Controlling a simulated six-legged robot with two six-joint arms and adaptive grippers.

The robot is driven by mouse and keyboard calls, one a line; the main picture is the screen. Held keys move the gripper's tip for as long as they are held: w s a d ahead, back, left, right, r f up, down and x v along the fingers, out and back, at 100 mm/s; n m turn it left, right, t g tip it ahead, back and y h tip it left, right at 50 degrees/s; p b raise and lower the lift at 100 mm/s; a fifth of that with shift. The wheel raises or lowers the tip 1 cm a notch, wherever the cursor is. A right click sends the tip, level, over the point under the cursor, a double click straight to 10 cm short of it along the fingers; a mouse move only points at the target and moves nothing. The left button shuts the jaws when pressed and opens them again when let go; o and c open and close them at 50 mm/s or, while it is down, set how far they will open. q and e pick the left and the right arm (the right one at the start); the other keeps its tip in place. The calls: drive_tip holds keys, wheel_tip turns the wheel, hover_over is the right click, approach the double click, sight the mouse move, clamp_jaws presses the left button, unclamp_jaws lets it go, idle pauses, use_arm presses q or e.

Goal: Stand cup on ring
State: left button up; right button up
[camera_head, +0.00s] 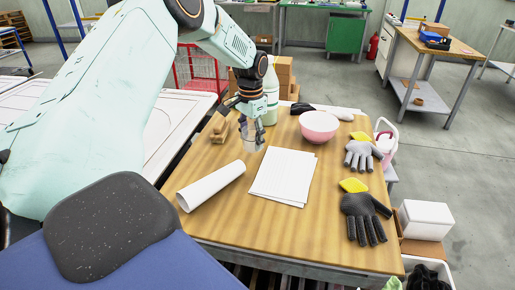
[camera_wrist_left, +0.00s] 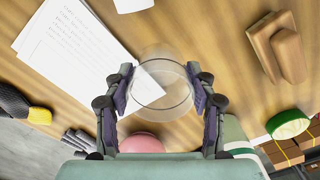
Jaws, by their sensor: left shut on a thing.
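My left gripper (camera_head: 251,126) is shut on a clear, see-through cup (camera_head: 252,145) over the wooden table (camera_head: 300,238), left of the pink bowl. In the left wrist view the two fingers of the left gripper (camera_wrist_left: 160,84) press on opposite sides of the cup (camera_wrist_left: 162,98), and wood grain and a paper corner show through it. I cannot tell whether the cup touches the table. I cannot make out a ring in either view. My right gripper is not in view.
White sheets (camera_head: 284,177) and a white roll (camera_head: 211,186) lie in front of the cup. A pink bowl (camera_head: 319,126) stands right of it, a bottle (camera_head: 270,96) behind, wooden blocks (camera_head: 220,129) left. Gloves (camera_head: 363,219) lie along the right edge. The front table area is clear.

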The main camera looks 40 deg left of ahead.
sight(251, 148)
use_arm(q)
drive_tip(key=shift+w+d+f, duration=0.15)
drive_tip(key=shift+f, duration=0.45)
drive_tip(key=f, duration=0.2)
drive_tip(key=shift+s+f, duration=0.35)
drive_tip(key=shift+s, duration=0.05)
drive_tip(key=shift+w+f, duration=0.2)
drive_tip(key=shift+w, duration=0.2)
drive_tip(key=o, duration=0.5)
drive_tip(key=shift+f, duration=0.1)
drive_tip(key=shift+c, duration=0.2)
drive_tip(key=o, duration=0.5)
drive_tip(key=shift+s+r, duration=0.2)
drive_tip(key=shift+s, duration=0.1)
drive_tip(key=shift+c, duration=0.2)
drive_tip(key=shift+w+f, duration=0.1)
drive_tip(key=shift+w, duration=0.05)
drive_tip(key=shift+w, duration=0.1)
